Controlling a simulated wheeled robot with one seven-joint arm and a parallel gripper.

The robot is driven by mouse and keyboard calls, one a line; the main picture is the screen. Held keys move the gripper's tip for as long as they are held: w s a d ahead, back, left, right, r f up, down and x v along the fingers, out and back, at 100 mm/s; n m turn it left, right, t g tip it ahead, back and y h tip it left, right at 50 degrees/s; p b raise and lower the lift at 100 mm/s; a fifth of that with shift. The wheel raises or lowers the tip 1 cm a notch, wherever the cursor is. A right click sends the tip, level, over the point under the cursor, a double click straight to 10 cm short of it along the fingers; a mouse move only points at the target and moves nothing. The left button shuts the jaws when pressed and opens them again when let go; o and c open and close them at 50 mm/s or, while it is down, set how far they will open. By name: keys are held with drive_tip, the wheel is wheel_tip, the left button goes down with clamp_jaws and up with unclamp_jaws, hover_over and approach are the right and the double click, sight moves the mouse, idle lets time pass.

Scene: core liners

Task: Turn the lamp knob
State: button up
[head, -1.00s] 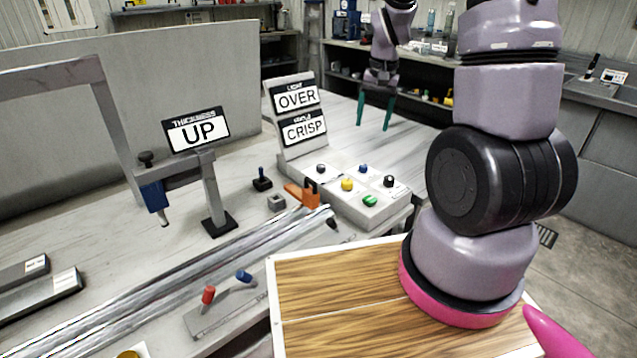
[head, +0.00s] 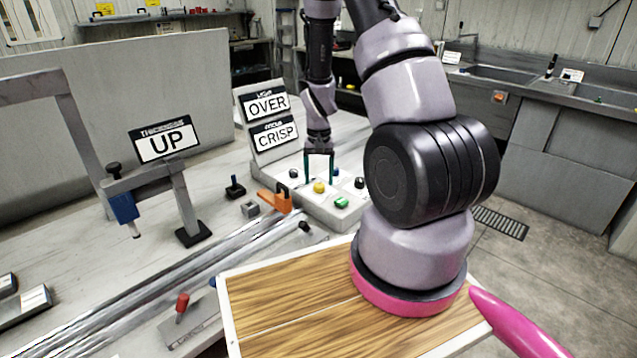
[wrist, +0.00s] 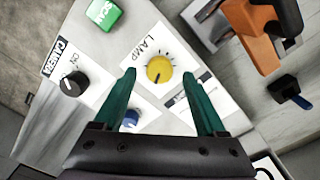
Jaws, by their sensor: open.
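The yellow lamp knob (head: 319,187) sits on the white control panel (head: 335,212), and in the wrist view the knob (wrist: 159,69) is beside the printed word LAMP with tick marks around it. My gripper (head: 319,181) points down over the panel, just above the knob. Its two green fingers are spread apart, with nothing held. In the wrist view, the knob lies between the fingertips (wrist: 159,74), with a gap on each side. I cannot tell how much height separates the fingertips from the knob.
Near the lamp knob are a green SCAN button (wrist: 105,13), a black CAMERA knob (wrist: 74,83) and a blue knob (wrist: 130,118). An orange clamp (head: 275,200) stands left of the panel. Signs reading OVER (head: 267,105) and CRISP (head: 273,134) stand behind it.

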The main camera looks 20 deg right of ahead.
drive_tip(key=shift+f, duration=1.05)
clamp_jaws()
drive_tip(key=shift+n, duration=0.4)
drive_tip(key=n, duration=0.3)
drive_tip(key=shift+n, duration=2)
